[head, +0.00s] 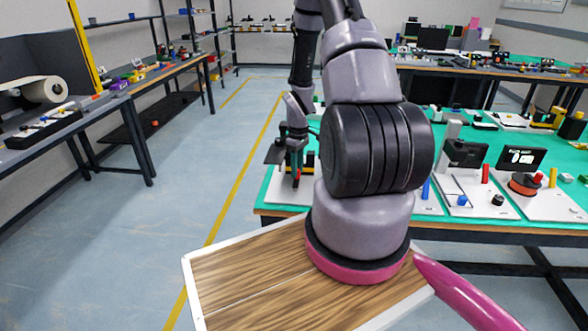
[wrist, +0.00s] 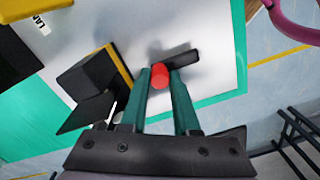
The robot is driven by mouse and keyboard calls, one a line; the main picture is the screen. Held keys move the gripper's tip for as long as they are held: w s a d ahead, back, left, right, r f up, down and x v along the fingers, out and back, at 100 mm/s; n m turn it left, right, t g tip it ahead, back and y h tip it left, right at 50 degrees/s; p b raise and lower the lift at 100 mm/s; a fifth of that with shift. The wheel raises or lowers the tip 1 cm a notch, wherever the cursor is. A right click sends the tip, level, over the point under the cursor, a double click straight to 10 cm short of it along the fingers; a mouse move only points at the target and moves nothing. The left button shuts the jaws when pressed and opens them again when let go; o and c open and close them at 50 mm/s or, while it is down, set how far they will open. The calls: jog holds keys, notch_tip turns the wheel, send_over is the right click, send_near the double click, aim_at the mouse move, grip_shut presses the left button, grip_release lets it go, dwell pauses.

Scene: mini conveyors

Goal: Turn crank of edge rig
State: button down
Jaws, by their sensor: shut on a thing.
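The edge rig (head: 283,193) is a white base plate at the near left edge of the green-topped table. In the wrist view, the rig's white plate (wrist: 215,85) carries a black box with a yellow edge (wrist: 95,78). The crank is a dark flat arm (wrist: 183,58) with a red knob (wrist: 159,76). My gripper (wrist: 162,78) has its two green fingers on either side of the red knob, shut on it. In the head view my gripper (head: 296,170) points down over the rig, and my arm hides much of the table behind it.
More white-plated rigs with small screens (head: 466,154) stand to the right on the green table (head: 445,230). A workbench (head: 62,130) with a paper roll stands at the left. The floor with a yellow line (head: 232,195) is clear between them.

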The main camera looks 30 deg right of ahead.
jog(key=c, duration=0.7)
grip_release()
jog(key=shift+o, duration=0.2)
jog(key=shift+r, duration=0.1)
notch_tip(320, 180, up, 11)
jog(key=shift+d, duration=0.2)
jog(key=shift+w, duration=0.1)
